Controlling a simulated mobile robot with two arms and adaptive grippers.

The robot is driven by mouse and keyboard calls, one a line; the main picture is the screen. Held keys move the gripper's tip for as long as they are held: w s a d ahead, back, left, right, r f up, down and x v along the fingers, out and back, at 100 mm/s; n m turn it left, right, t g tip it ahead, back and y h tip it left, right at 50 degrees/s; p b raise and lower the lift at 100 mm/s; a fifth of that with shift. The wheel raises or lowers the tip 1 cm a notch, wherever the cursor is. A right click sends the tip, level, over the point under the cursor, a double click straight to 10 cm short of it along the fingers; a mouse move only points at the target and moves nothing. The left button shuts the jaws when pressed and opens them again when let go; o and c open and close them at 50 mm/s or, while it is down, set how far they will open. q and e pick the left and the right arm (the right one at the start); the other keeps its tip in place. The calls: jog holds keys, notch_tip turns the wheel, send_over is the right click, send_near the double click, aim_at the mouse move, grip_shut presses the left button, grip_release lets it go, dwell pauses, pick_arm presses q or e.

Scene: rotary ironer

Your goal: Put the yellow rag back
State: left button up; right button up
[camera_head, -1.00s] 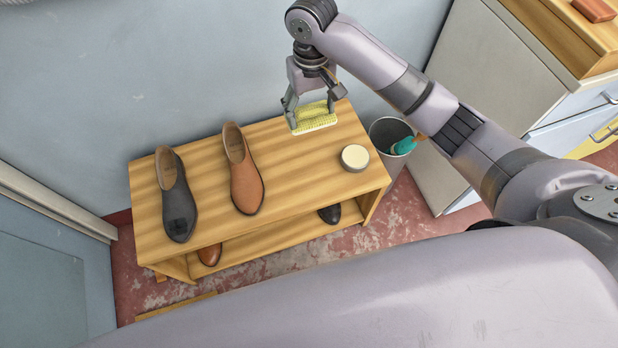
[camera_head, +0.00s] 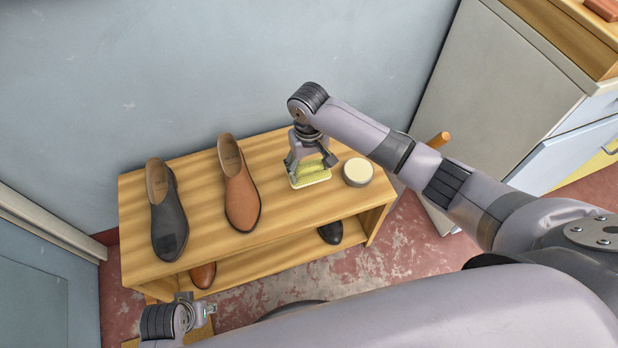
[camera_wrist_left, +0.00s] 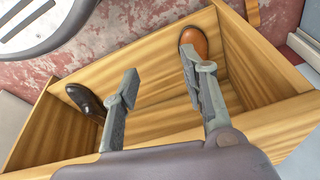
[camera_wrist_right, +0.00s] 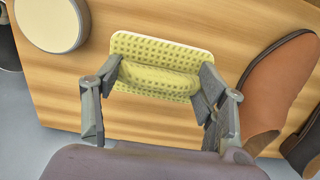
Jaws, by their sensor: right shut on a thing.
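The yellow rag (camera_head: 312,178), dimpled with a pale edge, is at the top of the wooden bench (camera_head: 190,258), just left of the round tin (camera_head: 358,172). My right gripper (camera_head: 312,165) is shut on it from above. In the right wrist view the rag (camera_wrist_right: 160,46) is bunched between the fingertips (camera_wrist_right: 158,80). It is low over the bench top; I cannot tell whether it touches. My left gripper (camera_head: 208,310) shows at the lower left, in front of the bench. In the left wrist view its fingers (camera_wrist_left: 160,68) are apart and empty, facing the lower shelf.
A black shoe (camera_head: 170,215) and a brown shoe (camera_head: 240,190) stand on the left of the bench top. A dark shoe (camera_head: 330,233) and a brown shoe (camera_head: 203,275) are on the lower shelf. A cabinet (camera_head: 490,100) stands at the right, the wall behind.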

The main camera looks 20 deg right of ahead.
aim_at(309, 175)
pick_arm(q)
jog(key=shift+w+a+r+b, duration=0.1)
jog(key=shift+r+b, duration=0.5)
jog(key=shift+r, duration=2.05)
pick_arm(e)
jog(key=shift+f, duration=2.3)
pick_arm(q)
jog(key=shift+f, duration=0.1)
pick_arm(e)
jog(key=shift+f, duration=0.15)
jog(key=o, duration=1.1)
jog(key=shift+r, duration=0.4)
notch_tip(309, 175, up, 10)
jog(key=p, duration=0.3)
jog(key=shift+w+r, duration=0.1)
pick_arm(q)
notch_tip(309, 175, down, 12)
jog(key=s, duration=0.2)
jog(key=shift+r, duration=0.25)
pick_arm(e)
jog(key=shift+r, duration=0.65)
pick_arm(q)
jog(key=shift+s, duration=0.1)
